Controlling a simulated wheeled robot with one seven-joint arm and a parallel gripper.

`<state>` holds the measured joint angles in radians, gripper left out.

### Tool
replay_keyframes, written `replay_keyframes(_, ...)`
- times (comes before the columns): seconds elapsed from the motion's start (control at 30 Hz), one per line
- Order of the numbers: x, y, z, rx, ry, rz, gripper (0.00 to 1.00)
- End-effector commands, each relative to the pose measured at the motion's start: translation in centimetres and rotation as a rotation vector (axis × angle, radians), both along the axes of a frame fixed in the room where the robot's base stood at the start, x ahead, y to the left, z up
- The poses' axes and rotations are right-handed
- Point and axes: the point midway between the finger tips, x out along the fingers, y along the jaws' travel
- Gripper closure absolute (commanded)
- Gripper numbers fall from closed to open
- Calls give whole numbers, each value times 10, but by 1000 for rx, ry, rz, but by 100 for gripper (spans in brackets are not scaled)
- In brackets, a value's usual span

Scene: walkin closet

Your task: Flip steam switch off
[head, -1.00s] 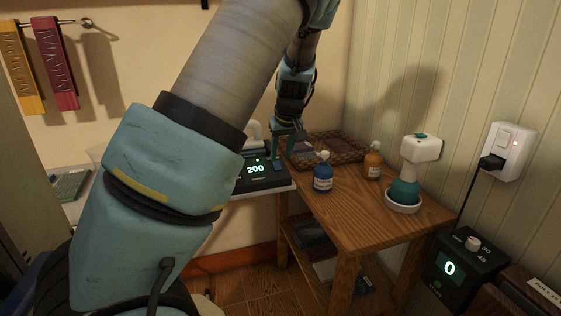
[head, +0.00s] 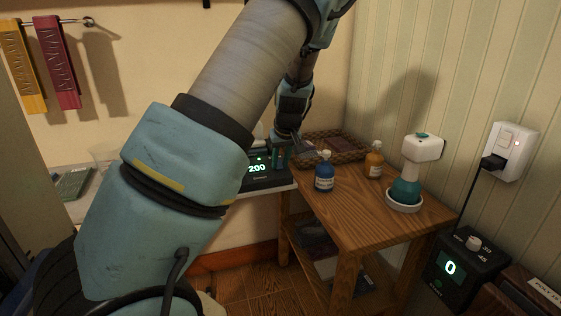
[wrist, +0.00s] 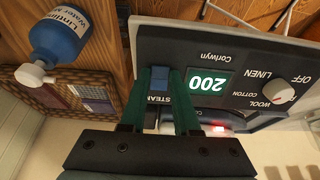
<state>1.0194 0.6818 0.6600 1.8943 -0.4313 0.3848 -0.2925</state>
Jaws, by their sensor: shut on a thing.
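The steam station (head: 265,182) has a dark panel and a lit display reading 200; it stands at the back, partly hidden by my arm. In the wrist view its panel (wrist: 235,105) appears upside down. The blue steam switch (wrist: 160,77) is beside the word STEAM. My gripper (wrist: 161,88) has its two green fingers on either side of the switch and is shut on it. My gripper (head: 280,157) also shows in the head view, at the panel's right end. The switch's on or off position cannot be told.
A blue bottle (head: 324,178), an amber bottle (head: 374,160) and a teal-and-white steamer (head: 405,190) stand on the wooden table (head: 375,218). A woven tray (head: 345,143) lies behind them. The control knob (wrist: 278,90) is near the switch. The table's front is clear.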

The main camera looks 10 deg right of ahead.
Motion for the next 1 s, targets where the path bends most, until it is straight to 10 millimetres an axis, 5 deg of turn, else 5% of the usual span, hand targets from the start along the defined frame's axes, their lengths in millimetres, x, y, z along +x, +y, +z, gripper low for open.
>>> replay_keyframes(0.37,0,0,1,-1,5,0,100)
replay_keyframes(1.0,8,0,4,-33,259,0,100)
